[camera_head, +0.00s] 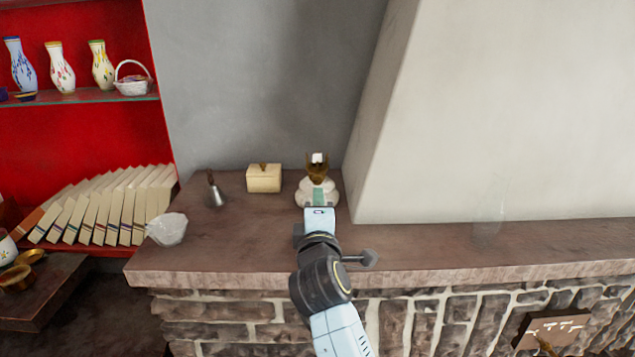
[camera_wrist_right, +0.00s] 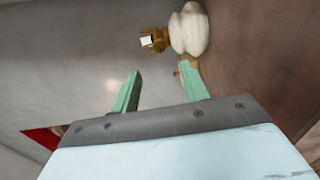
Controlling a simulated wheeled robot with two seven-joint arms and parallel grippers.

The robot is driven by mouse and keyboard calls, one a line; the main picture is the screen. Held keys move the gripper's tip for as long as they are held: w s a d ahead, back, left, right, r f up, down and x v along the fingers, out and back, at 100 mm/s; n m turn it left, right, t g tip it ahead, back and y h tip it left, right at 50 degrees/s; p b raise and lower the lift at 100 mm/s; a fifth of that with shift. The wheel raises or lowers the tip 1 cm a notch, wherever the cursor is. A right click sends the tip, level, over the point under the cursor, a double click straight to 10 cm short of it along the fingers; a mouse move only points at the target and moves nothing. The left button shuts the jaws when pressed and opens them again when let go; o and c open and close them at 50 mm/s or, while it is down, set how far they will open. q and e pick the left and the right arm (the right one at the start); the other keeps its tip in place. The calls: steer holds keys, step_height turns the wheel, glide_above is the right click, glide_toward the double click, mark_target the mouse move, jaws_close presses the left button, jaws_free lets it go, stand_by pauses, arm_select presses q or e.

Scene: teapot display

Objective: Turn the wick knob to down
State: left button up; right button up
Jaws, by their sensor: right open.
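An oil lamp with a rounded white body (camera_head: 303,198) and a brass-coloured top (camera_head: 318,173) stands on the wooden mantel shelf. In the right wrist view its white body (camera_wrist_right: 190,30) and brass top (camera_wrist_right: 154,40) lie on their side beyond the fingers. My right gripper (camera_head: 319,197) is in front of the lamp and partly covers its body. The green fingers of my right gripper (camera_wrist_right: 161,70) are apart with nothing between them. One fingertip is close to the lamp body; I cannot tell whether they touch. I cannot make out the wick knob clearly. My left gripper is not in view.
A cream box (camera_head: 264,180), a small bell (camera_head: 214,192) and a glass bowl (camera_head: 167,229) stand left of the lamp on the shelf (camera_head: 240,240). The white chimney wall (camera_head: 490,110) rises close on the right. A clear glass (camera_head: 488,222) stands farther right.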

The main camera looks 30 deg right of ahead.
mark_target(317, 181)
steer(key=p+x, duration=0.1)
steer(key=x, duration=0.9)
steer(key=shift+w+d+p, duration=0.1)
steer(key=shift+w+p, duration=0.05)
steer(key=shift+p, duration=0.2)
steer(key=shift+c, duration=0.2)
jaws_close()
